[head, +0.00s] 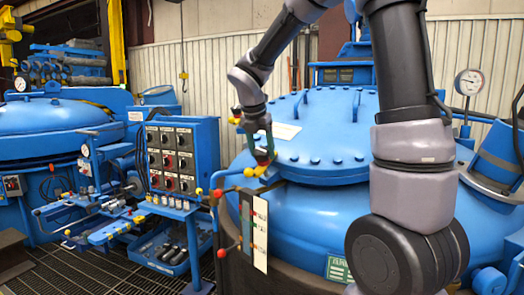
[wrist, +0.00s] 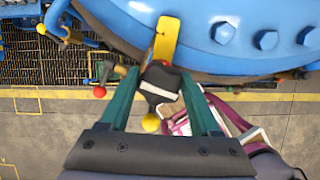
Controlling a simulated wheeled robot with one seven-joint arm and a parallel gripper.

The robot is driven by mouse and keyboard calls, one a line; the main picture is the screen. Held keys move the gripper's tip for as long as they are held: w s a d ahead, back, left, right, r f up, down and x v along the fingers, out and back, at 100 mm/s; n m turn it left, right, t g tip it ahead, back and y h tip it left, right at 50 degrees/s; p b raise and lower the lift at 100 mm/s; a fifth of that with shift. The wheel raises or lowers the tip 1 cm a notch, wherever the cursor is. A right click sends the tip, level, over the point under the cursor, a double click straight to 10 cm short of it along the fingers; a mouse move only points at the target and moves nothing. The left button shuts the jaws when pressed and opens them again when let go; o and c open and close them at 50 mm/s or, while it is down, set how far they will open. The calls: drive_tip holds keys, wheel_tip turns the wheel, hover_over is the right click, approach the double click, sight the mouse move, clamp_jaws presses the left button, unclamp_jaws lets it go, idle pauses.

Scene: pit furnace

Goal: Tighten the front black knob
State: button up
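A black knob (wrist: 160,82) with a pale band shows in the middle of the wrist view, at the end of a yellow bracket (wrist: 166,38) on the blue furnace lid's rim. My gripper (wrist: 160,78) has its two green fingers on either side of this knob. Whether the fingers press on it or stand slightly apart, I cannot tell. In the head view my gripper (head: 262,148) reaches down at the lid's front left edge, just above the yellow bracket (head: 256,171). The knob is largely hidden there by the fingers.
The large blue lid (head: 325,145) with bolts around its rim lies right of my gripper. A post with red and yellow balls (head: 221,253) and a label plate (head: 260,233) stands just below it. A control box (head: 180,155) is to the left, above grated floor.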

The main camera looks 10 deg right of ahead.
drive_tip(key=c, duration=0.3)
drive_tip(key=shift+c, duration=0.2)
drive_tip(key=shift+m, duration=0.3)
drive_tip(key=m, duration=0.3)
drive_tip(key=shift+m, duration=0.3)
drive_tip(key=m, duration=0.3)
drive_tip(key=shift+s+d+m, duration=0.1)
drive_tip(key=shift+s+m, duration=0.05)
drive_tip(key=shift+m, duration=0.15)
drive_tip(key=m, duration=0.5)
drive_tip(key=shift+s, duration=0.1)
drive_tip(key=shift+s+m, duration=0.1)
drive_tip(key=shift+m, duration=2.4)
